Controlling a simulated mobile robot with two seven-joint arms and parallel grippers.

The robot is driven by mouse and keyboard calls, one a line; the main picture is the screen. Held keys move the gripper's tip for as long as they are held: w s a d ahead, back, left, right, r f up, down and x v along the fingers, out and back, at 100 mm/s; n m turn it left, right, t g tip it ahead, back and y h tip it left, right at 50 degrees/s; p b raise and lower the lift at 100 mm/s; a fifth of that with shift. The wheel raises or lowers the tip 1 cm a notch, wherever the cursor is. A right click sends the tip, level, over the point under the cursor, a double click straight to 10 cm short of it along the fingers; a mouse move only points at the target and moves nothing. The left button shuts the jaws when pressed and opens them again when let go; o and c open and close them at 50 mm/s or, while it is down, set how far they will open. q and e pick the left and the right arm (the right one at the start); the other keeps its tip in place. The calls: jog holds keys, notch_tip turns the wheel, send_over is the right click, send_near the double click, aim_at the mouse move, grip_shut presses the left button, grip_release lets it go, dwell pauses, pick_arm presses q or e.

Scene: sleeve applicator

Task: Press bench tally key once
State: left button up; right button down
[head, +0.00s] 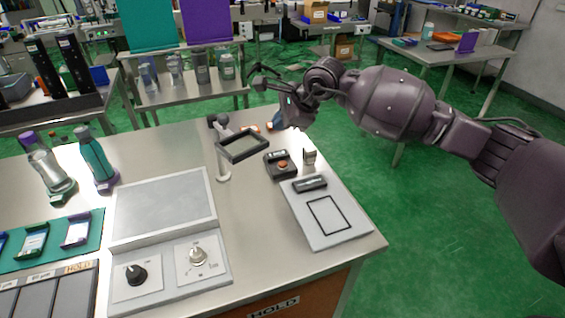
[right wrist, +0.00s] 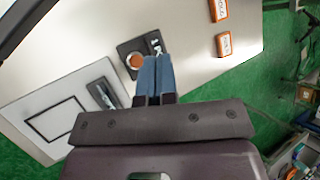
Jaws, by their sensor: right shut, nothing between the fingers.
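The tally key is a small dark box with a round orange button (head: 283,166), on the right part of the steel bench. It also shows in the right wrist view, where the orange button (right wrist: 134,61) lies just left of my fingertips. My right gripper (head: 274,121) is in the air over the bench, beyond the key in the head view. Its blue fingers (right wrist: 155,58) are together with nothing between them, and they cover part of the key's box in the wrist view. I see no contact with the button. My left gripper is not in view.
A framed magnifier (head: 243,146) on a post stands left of the key. Orange-edged blocks (right wrist: 223,44) lie on the bench behind.

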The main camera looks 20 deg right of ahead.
aim_at(281, 164)
notch_tip(281, 164, down, 8)
jog(key=b, duration=0.3)
jog(key=shift+f, duration=0.45)
dwell(0.4)
dwell(0.7)
dwell(0.8)
dwell(0.3)
jog(key=shift+f, duration=0.4)
